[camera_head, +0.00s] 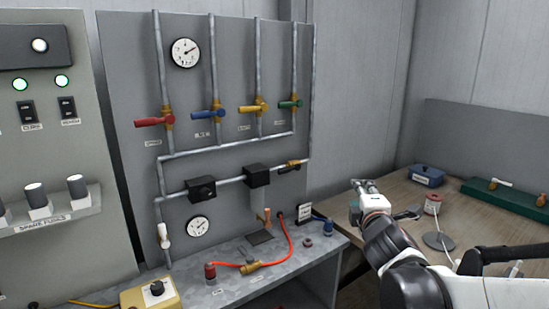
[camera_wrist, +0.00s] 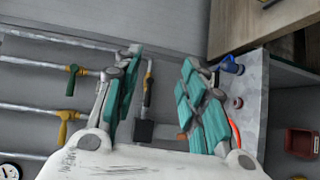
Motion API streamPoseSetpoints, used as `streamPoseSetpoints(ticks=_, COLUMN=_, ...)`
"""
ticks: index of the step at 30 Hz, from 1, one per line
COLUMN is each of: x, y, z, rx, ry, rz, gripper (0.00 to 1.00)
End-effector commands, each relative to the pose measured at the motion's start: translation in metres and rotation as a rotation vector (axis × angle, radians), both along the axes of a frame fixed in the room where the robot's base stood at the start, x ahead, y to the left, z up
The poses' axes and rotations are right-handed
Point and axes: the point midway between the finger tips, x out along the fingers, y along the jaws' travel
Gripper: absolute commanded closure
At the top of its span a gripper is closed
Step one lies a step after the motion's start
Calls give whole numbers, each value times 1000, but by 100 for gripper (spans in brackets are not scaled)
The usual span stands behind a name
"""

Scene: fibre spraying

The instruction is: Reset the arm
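My arm reaches in from the lower right in the head view, and my gripper (camera_head: 364,184) is at its far end, raised in front of the wooden table. It points toward the pipe panel side. In the wrist view, the two teal-padded fingers of my gripper (camera_wrist: 162,62) stand apart, with nothing between them. The pipe panel, with its valves, shows behind the fingers, and the gripper touches nothing that I can see.
The pipe panel (camera_head: 235,75) carries red, blue, yellow and green valve handles and gauges. A metal bench (camera_head: 205,292) below holds an orange hose (camera_head: 287,245) and fittings. The wooden table (camera_head: 395,187) at right holds a blue box (camera_head: 428,176), a spool (camera_head: 432,204) and a green tray (camera_head: 505,195).

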Motion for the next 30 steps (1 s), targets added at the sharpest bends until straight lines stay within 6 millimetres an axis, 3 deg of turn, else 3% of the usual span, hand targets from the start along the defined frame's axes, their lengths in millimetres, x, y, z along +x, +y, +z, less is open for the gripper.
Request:
streamPoseSetpoints(ticks=4, x=-45, y=-19, z=-9, rx=296, ry=90, rz=-129, gripper=62)
streamPoseSetpoints(ticks=10, x=-112, y=-28, z=-37, rx=691, ry=220, rz=-315, gripper=62)
streamPoseSetpoints(ticks=21, x=-242, y=2, z=-99, rx=1298, ry=477, rz=-658, gripper=62)
streamPoseSetpoints(ticks=25, x=-267, y=14, z=-109, rx=1399, ry=531, rz=-729, gripper=62)
streamPoseSetpoints(ticks=30, x=-278, y=19, z=-113, rx=1442, ry=555, rz=-761, gripper=62)
